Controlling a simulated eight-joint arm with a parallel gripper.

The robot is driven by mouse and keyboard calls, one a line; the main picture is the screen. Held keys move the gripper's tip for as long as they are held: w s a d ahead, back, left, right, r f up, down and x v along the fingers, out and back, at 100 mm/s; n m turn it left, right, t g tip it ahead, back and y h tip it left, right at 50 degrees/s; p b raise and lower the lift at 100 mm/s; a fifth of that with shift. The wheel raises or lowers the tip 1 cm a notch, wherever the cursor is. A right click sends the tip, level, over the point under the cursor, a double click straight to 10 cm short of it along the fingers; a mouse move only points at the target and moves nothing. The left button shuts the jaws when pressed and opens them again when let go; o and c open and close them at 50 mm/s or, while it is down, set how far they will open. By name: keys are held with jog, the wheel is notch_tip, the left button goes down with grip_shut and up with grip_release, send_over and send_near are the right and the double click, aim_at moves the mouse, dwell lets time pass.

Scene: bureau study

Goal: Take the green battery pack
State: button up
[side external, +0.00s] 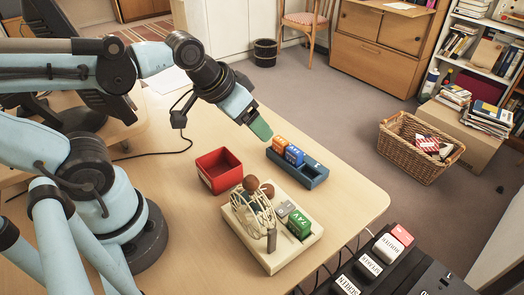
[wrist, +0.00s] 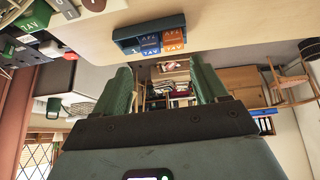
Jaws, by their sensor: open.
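The green battery pack (side external: 299,224), with white lettering, sits upright in a slot of a cream base (side external: 285,252) beside a wire cage (side external: 252,212) on the table. It also shows at the top left corner of the wrist view (wrist: 34,16). My gripper (side external: 261,130) is in the air behind and above the base, apart from the pack. In the wrist view its two green fingers (wrist: 160,66) are spread with nothing between them.
A dark blue holder (side external: 312,176) with an orange pack (side external: 279,144) and a blue pack (side external: 294,155) stands behind the base. An empty red bin (side external: 219,171) is at its left. A dark panel with labelled blocks (side external: 386,248) lies at the front right.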

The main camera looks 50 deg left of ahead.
jog(key=d+r+g, duration=0.2)
jog(key=d+g, duration=0.1)
jog(key=d, duration=0.6)
jog(key=g, duration=0.4)
send_over(300, 218)
jog(key=shift+f, duration=5.8)
jog(key=c, duration=1)
jog(key=shift+r, duration=0.1)
